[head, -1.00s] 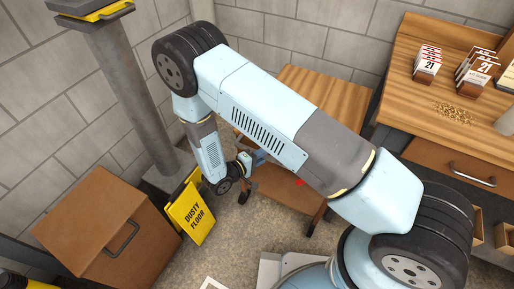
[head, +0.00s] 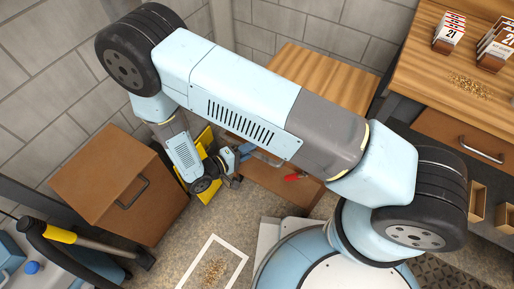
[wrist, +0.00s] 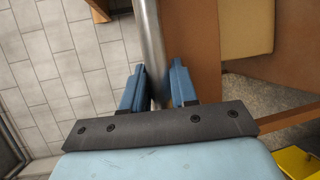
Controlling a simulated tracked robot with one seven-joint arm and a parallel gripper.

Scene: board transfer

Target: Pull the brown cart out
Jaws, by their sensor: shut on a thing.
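The brown cart has a striped wooden top (head: 335,85), partly behind my arm in the head view, and a brown lower shelf beneath it. A grey metal bar, seemingly the cart's handle (wrist: 150,35), runs between the two blue fingers of my gripper (wrist: 156,85). The gripper is shut on that bar. In the head view my gripper (head: 240,153) is low at the cart's left side, and the grip itself is small there. In the wrist view a brown panel of the cart (wrist: 300,55) stands right of the bar. My arm hides the cart's middle.
A brown cabinet (head: 85,180) stands left, close to my wrist. A yellow sign (head: 207,138) is partly behind my arm. A wooden bench (head: 420,95) is at the right. A red item (head: 294,177) is near the lower shelf. A white floor frame (head: 222,245) lies in front.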

